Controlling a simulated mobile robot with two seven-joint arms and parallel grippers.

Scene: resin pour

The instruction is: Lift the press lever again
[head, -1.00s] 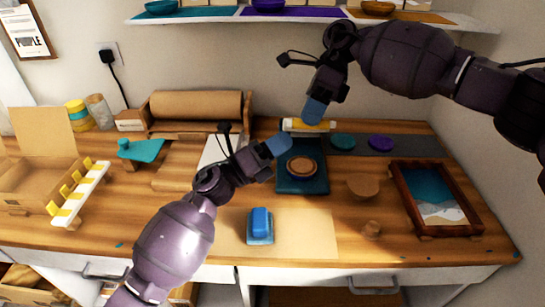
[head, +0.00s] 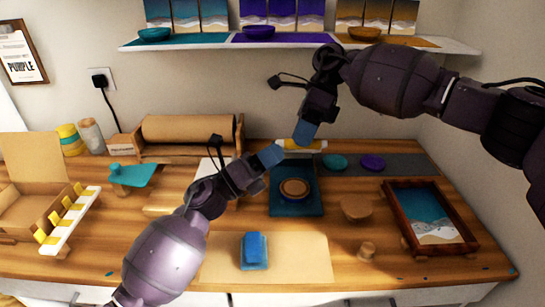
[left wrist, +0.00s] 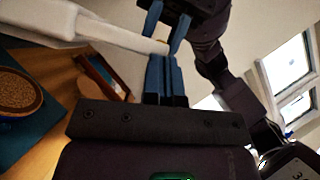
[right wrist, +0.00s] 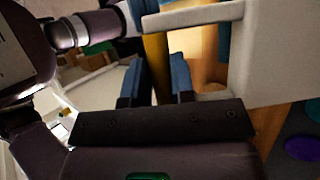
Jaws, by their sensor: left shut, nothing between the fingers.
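The white press lever with a yellow end (head: 303,145) lies roughly level behind the teal press base (head: 297,208). My right gripper (head: 303,134) is just above and beside the lever. Its blue fingers stand apart, and the yellow end (right wrist: 155,62) shows between or just beyond them in the right wrist view; contact is unclear. My left gripper (head: 271,155) is shut and empty, close to the lever's left end. In the left wrist view, the white lever arm (left wrist: 105,33) runs past the left fingertips toward the right gripper's fingers.
A round wooden-topped piece (head: 295,188) sits on the press base. A blue block (head: 254,249) stands on brown paper in front. A framed seascape (head: 428,215) is at the right, a paper roller (head: 190,130) at the back left. A shelf (head: 300,40) spans the wall above.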

